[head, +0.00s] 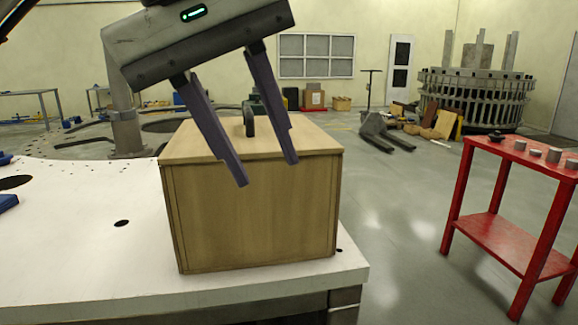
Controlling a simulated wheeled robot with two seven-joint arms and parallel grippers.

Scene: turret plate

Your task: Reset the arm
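My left gripper (268,174) hangs in front of a wooden box (255,212), its two long dark fingers spread apart with nothing between them. The fingers point down and slightly right, and they cover part of the box's top and front. A dark handle or knob (249,118) stands on the box's lid, seen between the fingers. I cannot tell whether the fingers touch the box. My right gripper is not in view.
The box stands at the right end of a white table (90,240) with dark holes. A red cart (520,190) with small metal cylinders stands at the right. Grey floor lies between them. A pallet jack (380,130) and a large round machine (475,95) stand farther back.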

